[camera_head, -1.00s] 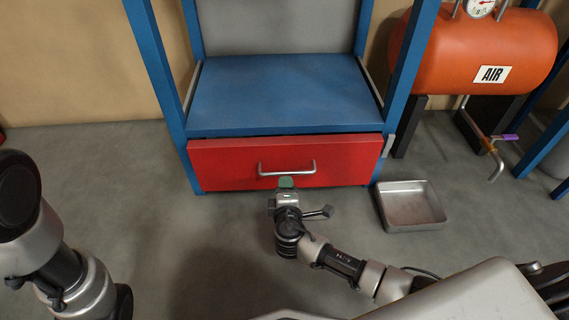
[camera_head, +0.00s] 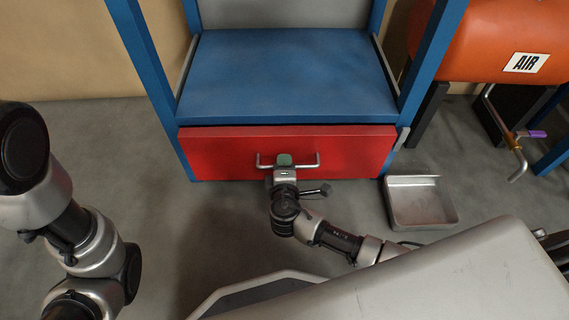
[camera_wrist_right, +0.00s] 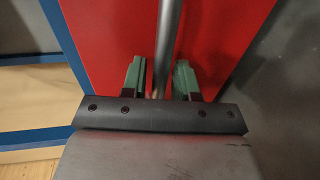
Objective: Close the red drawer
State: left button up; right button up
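The red drawer (camera_head: 225,150) is at the bottom of a blue frame, below a blue shelf. Its front stands slightly forward of the frame, with a dark gap along its top edge. Its silver handle (camera_head: 309,161) runs across the front. My right gripper (camera_head: 285,160) is at the middle of the handle. In the right wrist view its green fingers (camera_wrist_right: 160,80) stand apart, on either side of the handle bar (camera_wrist_right: 168,35), with small gaps visible. Contact with the bar cannot be told. My left arm shows at the left of the head view, but its gripper is out of view.
The blue shelf (camera_head: 290,75) above the drawer is empty. A metal tray (camera_head: 420,203) lies on the floor right of the drawer. An orange air tank (camera_head: 490,45) with a pipe and purple-handled valve stands further right. The floor left of the drawer is clear.

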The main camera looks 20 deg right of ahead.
grip_shut()
jog(key=w, duration=0.2)
jog(key=w+d, duration=0.1)
jog(key=w, duration=0.1)
jog(key=shift+d+r+b, duration=0.1)
jog(key=shift+d+b, duration=0.1)
jog(key=shift+b, duration=0.15)
jog(key=shift+o, duration=1.4)
grip_release()
jog(key=shift+w+a, duration=0.1)
